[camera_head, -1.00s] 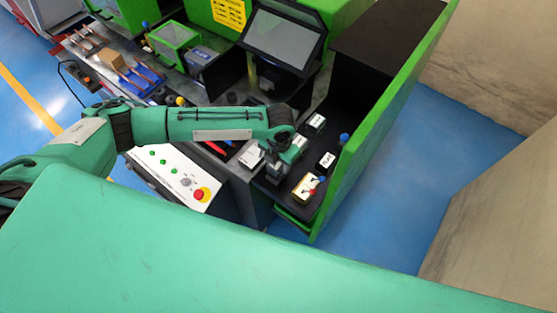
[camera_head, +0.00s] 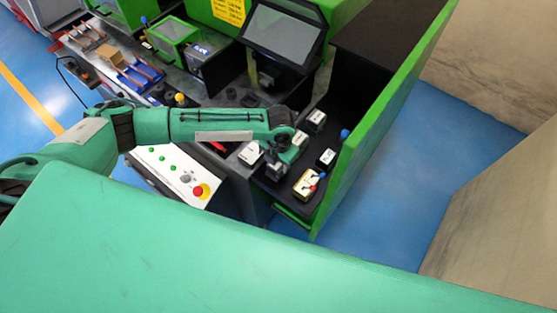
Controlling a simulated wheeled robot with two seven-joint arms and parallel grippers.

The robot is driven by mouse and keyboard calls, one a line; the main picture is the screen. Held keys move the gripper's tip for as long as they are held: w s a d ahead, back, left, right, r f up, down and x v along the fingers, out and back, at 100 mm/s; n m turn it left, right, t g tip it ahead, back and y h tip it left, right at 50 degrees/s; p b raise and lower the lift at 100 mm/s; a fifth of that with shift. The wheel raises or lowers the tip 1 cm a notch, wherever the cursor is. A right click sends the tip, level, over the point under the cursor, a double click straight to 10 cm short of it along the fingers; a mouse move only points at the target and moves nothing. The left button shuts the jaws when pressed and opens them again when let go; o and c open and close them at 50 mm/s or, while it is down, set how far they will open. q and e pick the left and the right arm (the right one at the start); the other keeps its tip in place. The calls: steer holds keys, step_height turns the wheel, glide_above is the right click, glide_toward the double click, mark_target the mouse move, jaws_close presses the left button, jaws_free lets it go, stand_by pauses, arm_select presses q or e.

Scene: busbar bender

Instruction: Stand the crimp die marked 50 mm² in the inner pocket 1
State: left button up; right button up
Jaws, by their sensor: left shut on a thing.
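My left gripper (camera_head: 274,172) points down over the left part of the black shelf (camera_head: 275,190) inside the green-walled bay. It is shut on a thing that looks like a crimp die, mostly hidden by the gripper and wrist. Several small dark blocks with white tops, which look like crimp dies, stand around it: one behind (camera_head: 316,119), one at the right (camera_head: 327,158), and one at the left (camera_head: 250,153). Another white top shows just beside the wrist. The marks are too small to read, so I cannot tell which is 50 mm². Inner pocket 1 cannot be made out. My right gripper is out of view.
A green side wall (camera_head: 375,140) bounds the shelf on the right. A control panel (camera_head: 174,174) with a red button is at the left. A dark monitor (camera_head: 283,38) stands behind.

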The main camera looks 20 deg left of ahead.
arm_select(q)
steer(key=o, duration=1.2)
steer(key=shift+c, duration=0.2)
step_height(320, 180, up, 14)
steer(key=b, duration=0.3)
steer(key=shift+d+f, duration=0.15)
